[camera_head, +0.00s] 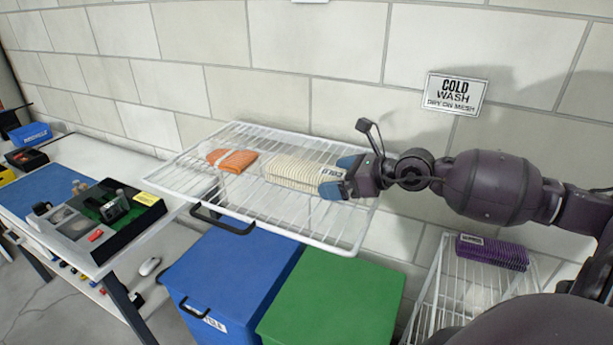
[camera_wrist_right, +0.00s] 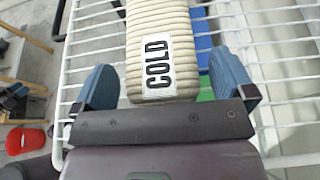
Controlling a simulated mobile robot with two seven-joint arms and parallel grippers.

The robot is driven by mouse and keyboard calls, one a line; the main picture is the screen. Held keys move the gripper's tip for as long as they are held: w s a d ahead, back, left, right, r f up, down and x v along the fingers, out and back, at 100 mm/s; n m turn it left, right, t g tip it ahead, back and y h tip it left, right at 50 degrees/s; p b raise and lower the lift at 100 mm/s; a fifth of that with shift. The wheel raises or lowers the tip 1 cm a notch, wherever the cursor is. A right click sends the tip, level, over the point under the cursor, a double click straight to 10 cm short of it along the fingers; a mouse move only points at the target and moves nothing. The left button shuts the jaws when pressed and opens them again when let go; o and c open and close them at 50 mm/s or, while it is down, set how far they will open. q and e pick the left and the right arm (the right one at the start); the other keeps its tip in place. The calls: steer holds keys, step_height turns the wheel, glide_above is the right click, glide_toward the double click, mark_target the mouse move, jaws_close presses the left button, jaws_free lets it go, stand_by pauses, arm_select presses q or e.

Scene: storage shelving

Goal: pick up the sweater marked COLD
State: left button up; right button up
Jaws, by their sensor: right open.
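The cream ribbed sweater (camera_head: 293,170) lies folded on the white wire mesh rack. Its white label reads COLD, clearly so in the right wrist view, where the sweater (camera_wrist_right: 158,20) fills the upper middle. My right gripper (camera_head: 342,178) is at the sweater's right, labelled end. In the wrist view the open blue fingers of this gripper (camera_wrist_right: 168,88) stand on either side of the labelled end, with a gap on each side. My left gripper is not in view.
The wire rack (camera_head: 330,235) also holds an orange folded garment (camera_head: 232,160) at left. A purple folded garment (camera_head: 492,252) lies on a lower rack at right. Blue (camera_head: 230,265) and green (camera_head: 335,300) bins stand below. A wall sign (camera_head: 455,93) reads COLD WASH.

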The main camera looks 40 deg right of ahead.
steer(key=shift+x, duration=0.9)
steer(key=c, duration=1.1)
